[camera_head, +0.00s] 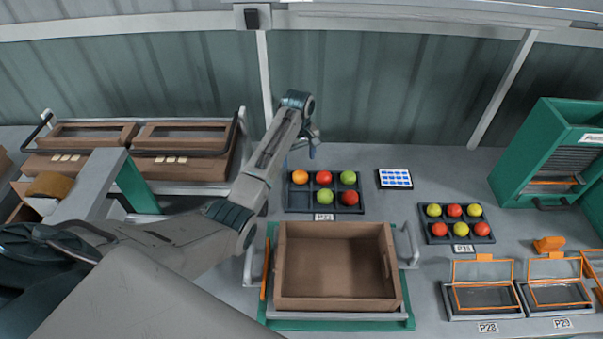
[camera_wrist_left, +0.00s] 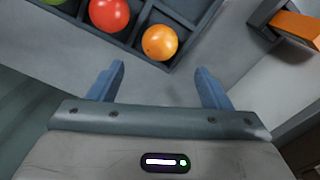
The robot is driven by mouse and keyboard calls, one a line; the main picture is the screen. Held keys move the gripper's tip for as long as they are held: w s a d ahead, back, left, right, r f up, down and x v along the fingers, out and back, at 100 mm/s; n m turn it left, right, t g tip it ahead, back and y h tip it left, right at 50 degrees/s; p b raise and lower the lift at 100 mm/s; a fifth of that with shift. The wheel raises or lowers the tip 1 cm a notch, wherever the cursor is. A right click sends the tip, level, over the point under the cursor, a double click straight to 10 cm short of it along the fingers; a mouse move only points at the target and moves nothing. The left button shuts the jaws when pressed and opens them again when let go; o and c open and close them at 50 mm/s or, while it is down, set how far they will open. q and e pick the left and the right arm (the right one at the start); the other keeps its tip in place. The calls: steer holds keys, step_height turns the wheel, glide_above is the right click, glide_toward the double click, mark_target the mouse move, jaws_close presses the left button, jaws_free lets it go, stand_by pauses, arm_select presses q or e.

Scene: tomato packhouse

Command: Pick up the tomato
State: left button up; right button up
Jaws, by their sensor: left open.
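A dark tray (camera_head: 290,208) labelled P32 stands behind the cardboard box and holds several tomatoes in separate compartments. In its back row are an orange tomato (camera_head: 300,177), a red one (camera_head: 323,178) and a yellow-green one (camera_head: 348,177). In its front row are a green tomato (camera_head: 324,200) and a red one (camera_head: 349,198); the front left compartment looks empty. My left gripper (camera_head: 306,150) is behind the tray's back left corner, open and empty. In the left wrist view the orange tomato (camera_wrist_left: 159,42) lies just beyond the open fingers (camera_wrist_left: 160,72), apart from them. My right gripper is not in view.
An empty brown box (camera_head: 338,302) stands in front of the tray. A second tomato tray (camera_head: 482,240) and a tablet (camera_head: 394,179) are to the right. Orange-framed bins (camera_head: 484,312) and a green machine (camera_head: 535,150) are further right. Brown crates (camera_head: 185,170) stand left.

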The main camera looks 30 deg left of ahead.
mark_target(300, 173)
arm_select(q)
steer(key=shift+f, duration=0.75)
steer(key=shift+s+d+f+p, duration=0.1)
steer(key=shift+d+f+p, duration=0.05)
steer(key=shift+f+p, duration=0.25)
steer(key=f+p, duration=0.1)
steer(key=f, duration=0.2)
steer(key=shift+s+d+f+p, duration=0.2)
steer(key=shift+d+p, duration=0.15)
steer(key=shift+p, duration=0.05)
steer(key=shift+f, duration=0.65)
steer(key=c, duration=0.8)
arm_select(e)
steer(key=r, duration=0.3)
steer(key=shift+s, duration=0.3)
